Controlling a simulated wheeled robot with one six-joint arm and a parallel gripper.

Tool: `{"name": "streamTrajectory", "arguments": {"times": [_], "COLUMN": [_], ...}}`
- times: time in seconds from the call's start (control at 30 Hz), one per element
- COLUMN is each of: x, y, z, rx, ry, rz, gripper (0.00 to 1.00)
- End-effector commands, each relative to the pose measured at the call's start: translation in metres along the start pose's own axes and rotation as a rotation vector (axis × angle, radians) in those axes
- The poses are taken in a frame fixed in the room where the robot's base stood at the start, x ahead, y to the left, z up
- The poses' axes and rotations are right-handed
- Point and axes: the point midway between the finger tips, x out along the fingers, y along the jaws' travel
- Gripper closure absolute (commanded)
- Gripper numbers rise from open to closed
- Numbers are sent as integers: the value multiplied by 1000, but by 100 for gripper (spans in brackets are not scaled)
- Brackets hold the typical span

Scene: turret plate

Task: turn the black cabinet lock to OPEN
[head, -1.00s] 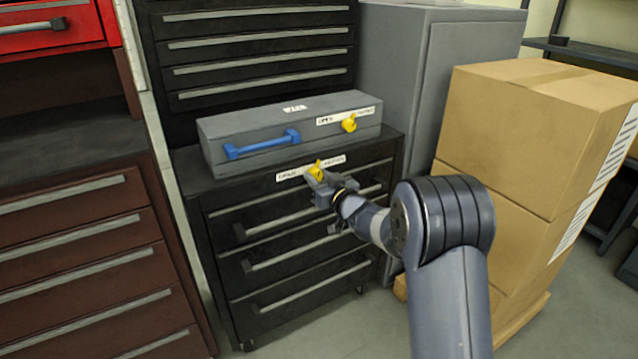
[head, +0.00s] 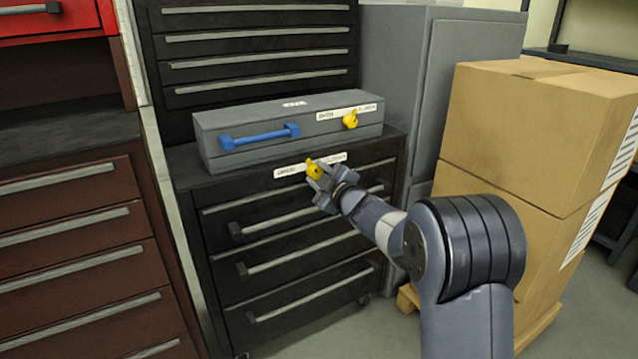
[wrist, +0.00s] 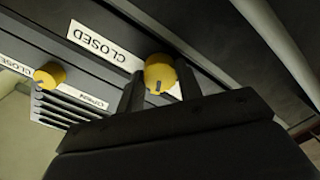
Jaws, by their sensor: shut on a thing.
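The black cabinet (head: 222,262) stands mid-view, and its lock is a yellow knob (head: 314,168) on its upper front edge. My gripper (head: 320,177) is at this knob. In the wrist view the yellow knob (wrist: 159,71) sits between my two fingers, which are shut on it. The knob has a small dark mark on its face. A white label reading CLOSED (wrist: 97,42) lies to its left in that view. Another label is partly hidden behind the knob and a finger. In the head view the label strip (head: 291,171) is too blurred to read surely.
A grey box (head: 220,125) with a blue handle (head: 259,137) and its own yellow knob (head: 350,119) lies on the cabinet. Stacked cartons (head: 535,130) stand close to the right of my arm. A brown drawer cabinet (head: 75,240) stands at left.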

Motion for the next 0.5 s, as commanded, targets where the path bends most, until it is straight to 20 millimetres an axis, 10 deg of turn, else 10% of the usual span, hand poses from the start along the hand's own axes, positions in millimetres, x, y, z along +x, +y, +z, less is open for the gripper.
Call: {"name": "streamTrajectory", "arguments": {"times": [0.5], "x": [0], "y": [-2], "z": [1], "rx": [-325], "ry": [-3], "rz": [0], "gripper": [89]}}
